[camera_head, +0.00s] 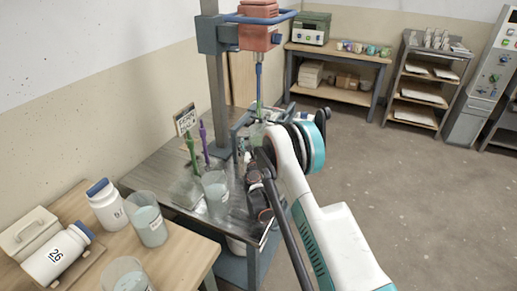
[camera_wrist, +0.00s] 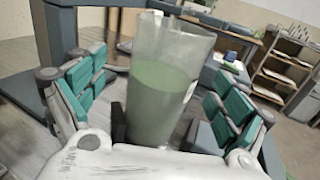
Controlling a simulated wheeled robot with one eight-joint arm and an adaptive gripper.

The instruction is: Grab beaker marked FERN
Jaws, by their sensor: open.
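A clear beaker of green liquid (camera_wrist: 160,95) stands upright between the fingers of my gripper (camera_wrist: 155,100) in the wrist view. The gripper is open, with gaps at the beaker's sides. A pale label edge shows at the beaker's right side, but its word cannot be read. In the head view my gripper (camera_head: 247,130) is under the mixer, and the green beaker (camera_head: 257,131) is mostly hidden by the arm. A small sign (camera_head: 185,119) appears to read FERN on its top line. Another beaker (camera_head: 215,190) with pale contents stands nearer on the metal table.
The mixer (camera_head: 259,35) has its shaft (camera_head: 259,82) coming down at the green beaker. Green (camera_head: 191,155) and purple (camera_head: 204,143) upright tools stand left on the metal table (camera_head: 165,178). A wooden table (camera_head: 185,262) holds more beakers and jars. Floor is free at right.

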